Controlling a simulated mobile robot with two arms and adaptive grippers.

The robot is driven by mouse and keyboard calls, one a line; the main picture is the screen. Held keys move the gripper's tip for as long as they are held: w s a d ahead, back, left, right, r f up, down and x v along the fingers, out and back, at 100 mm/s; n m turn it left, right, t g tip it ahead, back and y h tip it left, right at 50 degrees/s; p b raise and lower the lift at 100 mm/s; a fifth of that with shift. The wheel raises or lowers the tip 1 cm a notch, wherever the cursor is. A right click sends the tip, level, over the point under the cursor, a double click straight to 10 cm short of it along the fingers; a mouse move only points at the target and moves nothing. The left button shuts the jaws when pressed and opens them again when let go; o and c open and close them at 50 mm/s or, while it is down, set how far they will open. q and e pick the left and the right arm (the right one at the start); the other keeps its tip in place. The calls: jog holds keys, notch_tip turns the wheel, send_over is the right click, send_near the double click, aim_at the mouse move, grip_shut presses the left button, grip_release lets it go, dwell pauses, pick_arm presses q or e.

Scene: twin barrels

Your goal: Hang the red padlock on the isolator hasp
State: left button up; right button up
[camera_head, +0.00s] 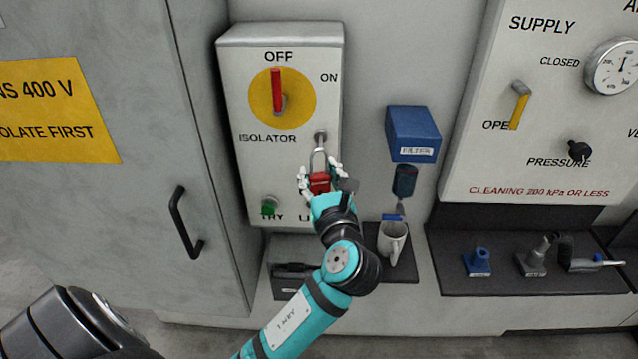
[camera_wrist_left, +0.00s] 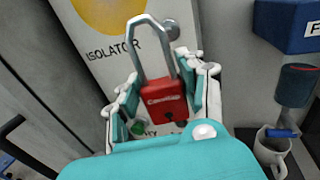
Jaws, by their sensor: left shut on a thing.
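The red padlock (camera_head: 320,183) is held upright between the fingers of my left gripper (camera_head: 320,172), with its steel shackle pointing up. In the left wrist view the padlock body (camera_wrist_left: 163,101) sits between both fingers. The isolator hasp (camera_head: 320,137) is a small metal fitting on the lower right of the isolator box (camera_head: 235,130). The shackle top is close to the hasp, just below it in the head view. In the left wrist view the hasp (camera_wrist_left: 172,29) appears beside the shackle's upper right. I cannot tell whether they touch. The red isolator handle (camera_head: 276,90) points up at OFF. My right gripper is not in view.
A green button (camera_head: 269,207) is low on the box. A blue filter box (camera_head: 412,133) and a white mug (camera_head: 392,242) are to the right. A grey cabinet with a black handle (camera_head: 183,225) stands left. The supply panel (camera_head: 470,150) is at far right.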

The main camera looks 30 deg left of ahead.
pick_arm(q)
jog(key=shift+w+a+f+b, duration=0.15)
jog(key=shift+w+a+b, duration=0.4)
jog(key=shift+w, duration=0.25)
jog(key=shift+w+a+f+b, duration=0.1)
jog(key=shift+w+a+b, duration=0.35)
jog(key=shift+w+b, duration=0.25)
jog(key=shift+w+a+r+p, duration=0.1)
jog(key=shift+w+p, duration=0.15)
jog(key=shift+p, duration=0.1)
jog(key=shift+w+a+p, duration=0.2)
jog(key=shift+w+p, duration=0.15)
jog(key=shift+f+p, duration=0.25)
jog(key=shift+p, duration=0.05)
jog(key=o, duration=1.3)
